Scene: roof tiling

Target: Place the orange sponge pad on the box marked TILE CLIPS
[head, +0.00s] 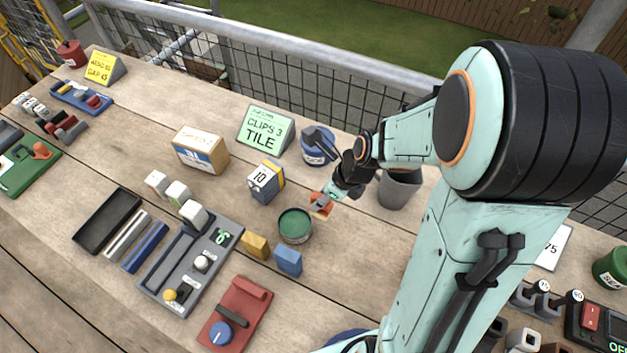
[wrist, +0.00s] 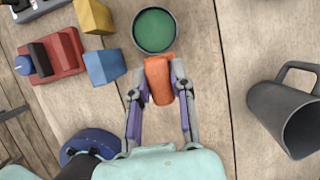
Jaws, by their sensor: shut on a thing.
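The orange sponge pad (head: 320,205) is between the fingers of my gripper (head: 329,198), just right of a green-topped round tin. In the wrist view the orange sponge pad (wrist: 159,78) sits between both fingertips of my gripper (wrist: 160,84), and the gripper is shut on it. Its height above the table is hard to judge. A green sloped block (head: 264,130) behind and left of my gripper reads "CLIPS 3 TILE". A tan, white and blue box (head: 201,151) stands left of it; its lettering is too small to read.
The round tin (head: 295,226) is close to the pad, and also shows in the wrist view (wrist: 155,31). A box marked 10 (head: 265,182) stands behind the tin. Yellow (head: 255,245) and blue (head: 288,261) blocks lie in front. A grey mug (head: 399,189) stands right.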

